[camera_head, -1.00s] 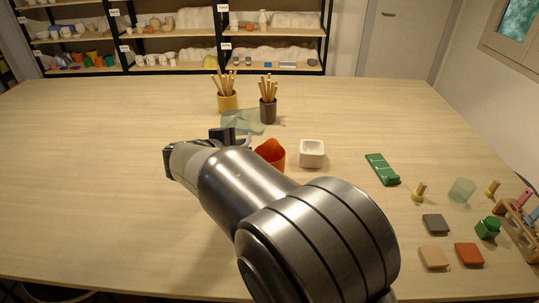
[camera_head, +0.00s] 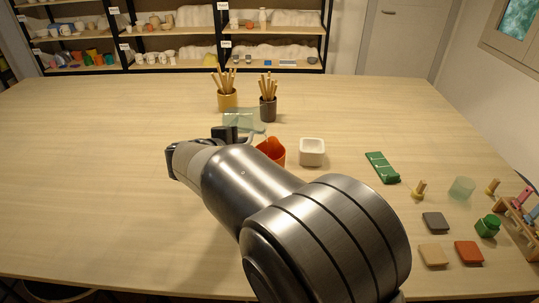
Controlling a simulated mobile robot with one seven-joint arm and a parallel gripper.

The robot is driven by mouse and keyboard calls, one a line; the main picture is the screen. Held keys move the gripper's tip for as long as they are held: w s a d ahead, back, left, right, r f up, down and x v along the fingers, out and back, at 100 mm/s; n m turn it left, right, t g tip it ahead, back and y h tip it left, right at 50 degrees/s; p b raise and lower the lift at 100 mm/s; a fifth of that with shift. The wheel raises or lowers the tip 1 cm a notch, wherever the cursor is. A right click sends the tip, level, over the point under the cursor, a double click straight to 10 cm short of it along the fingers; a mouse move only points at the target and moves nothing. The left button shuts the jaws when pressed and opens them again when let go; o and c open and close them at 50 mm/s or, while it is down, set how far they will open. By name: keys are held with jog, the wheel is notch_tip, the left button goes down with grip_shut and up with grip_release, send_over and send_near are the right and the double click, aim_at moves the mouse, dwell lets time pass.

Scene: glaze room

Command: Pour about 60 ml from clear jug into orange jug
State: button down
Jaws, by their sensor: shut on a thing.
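The clear jug (camera_head: 243,117) is a pale, see-through greenish shape just beyond my gripper, tilted over toward the right. My gripper (camera_head: 228,134) is shut on it, with the grip itself partly hidden by my own wrist. The orange jug (camera_head: 271,149) stands upright on the table, just right of my gripper; my arm hides its lower part. The clear jug is above and behind the orange jug's left side. I cannot make out any liquid or stream.
A white square dish (camera_head: 312,152) stands right of the orange jug. Two tool pots, yellow (camera_head: 228,99) and dark (camera_head: 268,110), stand behind. A green block (camera_head: 381,167), a clear cup (camera_head: 461,190) and tiles are at right. The table's left side is clear.

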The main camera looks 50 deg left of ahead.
jog(key=shift+a+p, duration=0.35)
dwell(0.3)
jog(key=shift+w+d+r+m+y+p, duration=0.15)
jog(key=shift+m+y+p, duration=0.15)
jog(key=shift+m+p, duration=0.15)
dwell(0.5)
jog(key=shift+a, duration=0.2)
jog(key=shift+d+r+n+t+h, duration=0.1)
jog(key=shift+n+t+h, duration=0.7)
jog(key=shift+n+h, duration=0.85)
jog(key=shift+n+y+b, duration=0.25)
jog(key=shift+n+b, duration=0.1)
jog(key=shift+n, duration=0.15)
dwell(0.7)
